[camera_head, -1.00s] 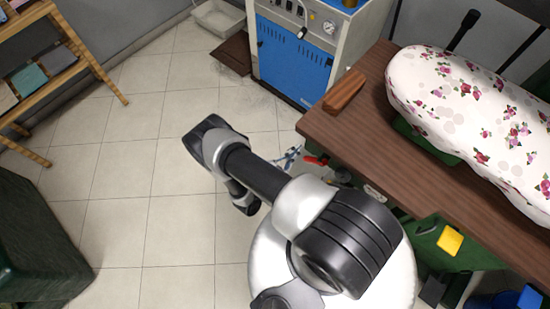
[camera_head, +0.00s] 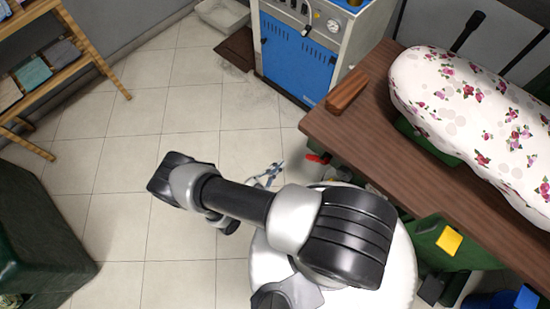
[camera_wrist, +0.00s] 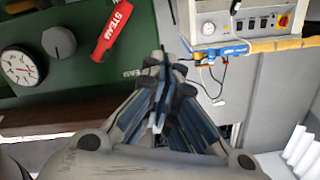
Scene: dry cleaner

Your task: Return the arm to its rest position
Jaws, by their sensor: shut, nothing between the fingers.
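My gripper (camera_wrist: 160,72) fills the lower middle of the wrist view, with its dark, blue-padded fingers brought together and nothing between them. In the head view my arm lies bent over the floor, left of the wooden table. Small bluish finger parts of my gripper (camera_head: 268,174) show just beyond the arm, low beside the table. Most of the wrist is hidden under the arm there.
The table (camera_head: 362,140) holds a floral ironing form (camera_head: 470,105) and a wooden block (camera_head: 347,91). A blue-fronted machine (camera_head: 296,58) stands behind. A wooden shelf (camera_head: 88,50) and dark green container (camera_head: 40,240) are left. Tiled floor between is clear.

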